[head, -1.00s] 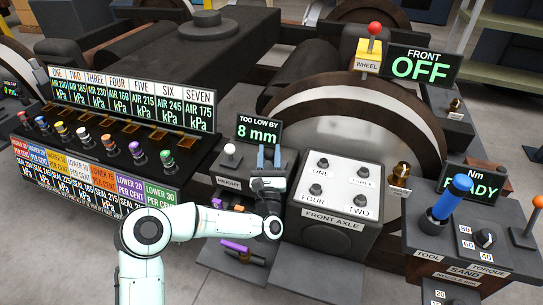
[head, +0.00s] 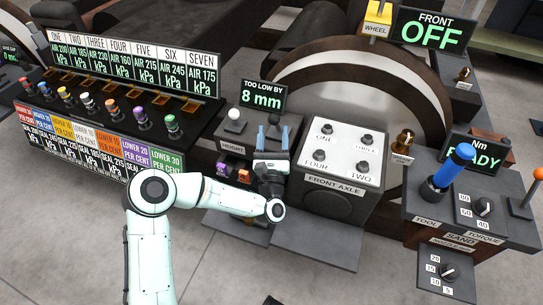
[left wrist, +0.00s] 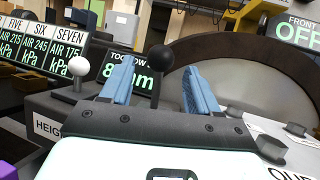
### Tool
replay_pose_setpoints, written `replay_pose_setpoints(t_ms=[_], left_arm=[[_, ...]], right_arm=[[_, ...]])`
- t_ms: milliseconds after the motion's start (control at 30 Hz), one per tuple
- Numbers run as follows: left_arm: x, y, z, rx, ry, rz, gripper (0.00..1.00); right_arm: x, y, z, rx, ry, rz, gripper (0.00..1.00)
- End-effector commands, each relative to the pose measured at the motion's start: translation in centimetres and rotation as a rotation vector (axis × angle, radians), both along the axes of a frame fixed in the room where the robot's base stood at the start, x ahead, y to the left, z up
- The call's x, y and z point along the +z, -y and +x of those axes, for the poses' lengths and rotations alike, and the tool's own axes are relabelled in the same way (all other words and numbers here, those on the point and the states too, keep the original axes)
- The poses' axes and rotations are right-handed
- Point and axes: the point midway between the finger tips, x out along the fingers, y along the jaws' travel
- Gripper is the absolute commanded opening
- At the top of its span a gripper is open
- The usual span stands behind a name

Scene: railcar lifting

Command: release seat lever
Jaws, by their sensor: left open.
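The lever with a black ball knob (left wrist: 161,58) stands upright on the control box beside the white-knobbed lever; its own label is not readable. In the left wrist view the knob shows between the two blue fingers of my left gripper (left wrist: 159,85), with a gap on each side. In the head view my left gripper (head: 272,139) is open over the right part of the height box (head: 233,151), and the black knob is hard to make out there. My right gripper is not in view.
The white-knobbed height lever (head: 234,115) stands close left of the gripper. A "too low by 8 mm" display (head: 262,96) is behind. The front axle box (head: 345,165) is close on the right. The seal panel (head: 95,135) fills the left.

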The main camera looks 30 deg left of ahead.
Motion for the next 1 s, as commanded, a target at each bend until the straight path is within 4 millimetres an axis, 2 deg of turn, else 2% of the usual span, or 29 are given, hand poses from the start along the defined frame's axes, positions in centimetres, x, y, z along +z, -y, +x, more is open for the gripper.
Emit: replay_pose_setpoints(t_ms=[200,400,600,1000], left_arm=[[-2.1,2.4,-3.9,-0.003,-0.005,-0.004,0.61],[-3.3,3.6,-6.2,-0.002,-0.003,-0.002,0.61],[-3.6,4.0,-6.9,0.000,-0.001,-0.002,0.61],[-3.6,4.0,-6.8,0.000,0.000,-0.002,0.61]], right_arm=[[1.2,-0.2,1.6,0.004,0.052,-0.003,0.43],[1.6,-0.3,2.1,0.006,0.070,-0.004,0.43],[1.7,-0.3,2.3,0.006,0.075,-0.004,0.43],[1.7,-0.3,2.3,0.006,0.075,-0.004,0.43]])
